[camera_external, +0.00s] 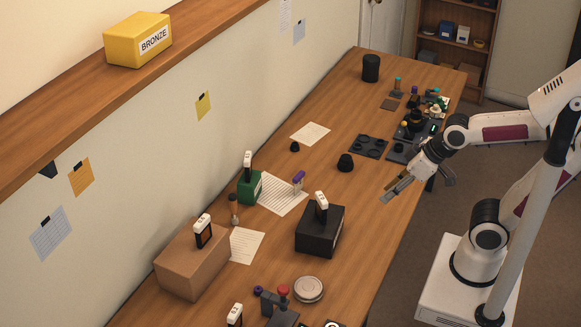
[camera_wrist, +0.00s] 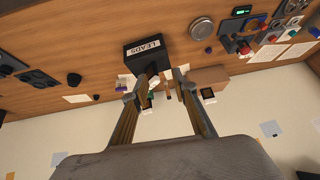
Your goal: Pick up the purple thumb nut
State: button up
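A small round dark purple piece (camera_external: 258,290) lies on the table near the front, left of a device with a red knob; it looks like the thumb nut but is too small to be sure. A matching small blue-purple piece shows in the wrist view (camera_wrist: 209,50), beside the round tin. A second purple item (camera_external: 298,176) stands on a sheet of paper mid-table; its shape is unclear. My gripper (camera_external: 392,190) is above the table's right edge, well away from both. In the wrist view its two fingers (camera_wrist: 160,75) are apart with nothing held between them.
A black box (camera_external: 318,238), labelled LEADS in the wrist view (camera_wrist: 150,55), stands mid-table. A silver tin (camera_external: 309,289), a brown box (camera_external: 190,262) and a green box (camera_external: 249,187) are nearby. Black trays and small parts (camera_external: 368,146) crowd the far end.

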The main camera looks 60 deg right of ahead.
jog(key=w+a+f+t+y, duration=0.1)
jog(key=w+a+f, duration=0.4)
jog(key=w+a, duration=0.3)
jog(key=w+a+f+t+y, duration=0.1)
jog(key=w+a+f, duration=0.4)
jog(key=w, duration=0.4)
jog(key=n+t, duration=0.1)
jog(key=t, duration=0.3)
send_near(260, 289)
jog(key=shift+w+r, duration=0.4)
jog(key=shift+w, duration=0.3)
jog(key=shift+s+a+f+n+h, duration=0.2)
jog(key=shift+f+n+h, duration=0.1)
jog(key=shift+f, duration=0.3)
jog(key=shift+w, duration=0.1)
jog(key=shift+x, duration=1.2)
jog(key=shift+w, duration=0.1)
jog(key=shift+x, duration=2.55)
